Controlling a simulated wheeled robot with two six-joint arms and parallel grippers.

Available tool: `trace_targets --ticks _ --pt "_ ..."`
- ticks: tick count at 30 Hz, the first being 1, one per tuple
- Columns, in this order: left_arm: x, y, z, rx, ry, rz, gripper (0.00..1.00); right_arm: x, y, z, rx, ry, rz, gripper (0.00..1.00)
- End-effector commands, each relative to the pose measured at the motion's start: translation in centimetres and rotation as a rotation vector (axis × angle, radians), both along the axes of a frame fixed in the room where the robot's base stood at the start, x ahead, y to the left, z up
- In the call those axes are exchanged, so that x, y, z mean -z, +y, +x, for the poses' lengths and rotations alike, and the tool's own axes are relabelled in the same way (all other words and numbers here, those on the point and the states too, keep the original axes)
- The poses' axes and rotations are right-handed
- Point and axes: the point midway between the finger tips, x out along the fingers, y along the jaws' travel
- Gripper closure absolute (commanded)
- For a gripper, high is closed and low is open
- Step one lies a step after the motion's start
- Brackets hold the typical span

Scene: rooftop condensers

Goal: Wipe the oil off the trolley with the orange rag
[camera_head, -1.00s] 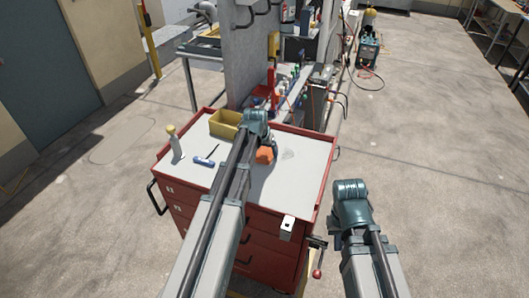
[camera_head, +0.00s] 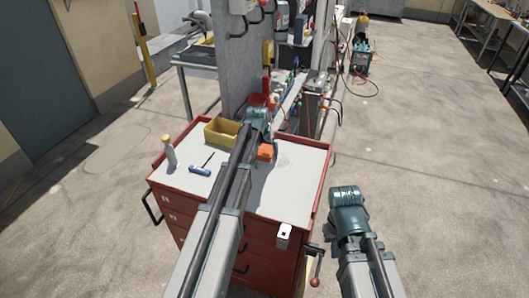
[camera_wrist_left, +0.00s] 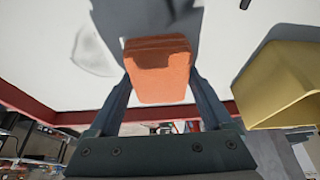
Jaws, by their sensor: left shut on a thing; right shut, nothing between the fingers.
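The red trolley (camera_head: 322,196) has a pale grey top. A faint grey oil smear (camera_head: 286,161) lies on its right half; the left wrist view shows a smear (camera_wrist_left: 91,56) left of the rag. My left gripper (camera_head: 264,140) is shut on the orange rag (camera_head: 267,153), a folded block also seen between the fingers in the left wrist view (camera_wrist_left: 158,75). The rag is at the trolley top, just left of the smear; I cannot tell whether it touches. My right gripper (camera_head: 348,212) is off the trolley's right side, empty, its fingertips hidden.
A yellow bin (camera_head: 219,134) stands at the trolley's back left. A grey panel and a cluttered bench stand behind. Open floor lies to the right.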

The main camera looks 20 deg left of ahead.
Motion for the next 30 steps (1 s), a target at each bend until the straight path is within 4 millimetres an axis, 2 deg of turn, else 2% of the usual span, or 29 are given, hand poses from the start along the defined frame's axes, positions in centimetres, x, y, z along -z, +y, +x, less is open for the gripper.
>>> trace_targets --ticks 1,4,16,30 --pt "0.1 0.0 0.8 0.000 -0.002 -0.001 0.61 0.1 0.0 0.0 0.000 0.000 0.000 1.00" --pt "0.1 0.0 1.3 0.000 -0.002 -0.001 0.61 0.1 0.0 0.0 0.000 0.000 0.000 1.00" --pt "-0.3 -0.1 1.3 0.000 -0.002 -0.001 0.61 -0.3 0.0 0.0 0.000 0.000 0.000 1.00" --pt "-4.7 -0.1 1.2 0.000 -0.002 -0.001 0.61 -4.7 0.0 0.0 0.000 0.000 0.000 1.00"
